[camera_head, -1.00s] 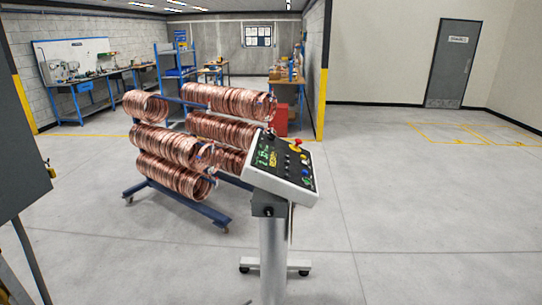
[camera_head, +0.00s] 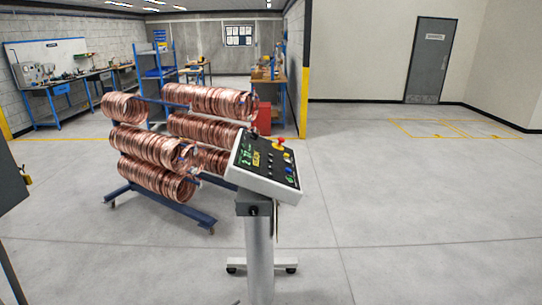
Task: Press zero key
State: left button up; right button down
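A control panel (camera_head: 265,168) with a dark sloped face stands on a grey post (camera_head: 259,255) with a wheeled base, a little left of the middle of the head view. Its face carries green lit digits, a yellow label, several small buttons, a blue button and a red knob on a yellow base (camera_head: 278,144). The key markings are too small to read, so I cannot tell which one is the zero key. Neither of my grippers shows in the view.
A blue wheeled rack (camera_head: 172,207) with several copper tube coils (camera_head: 155,146) stands left of and behind the panel. A dark grey cabinet (camera_head: 10,183) is at the left edge. The floor to the right is clear, up to a grey door (camera_head: 431,60).

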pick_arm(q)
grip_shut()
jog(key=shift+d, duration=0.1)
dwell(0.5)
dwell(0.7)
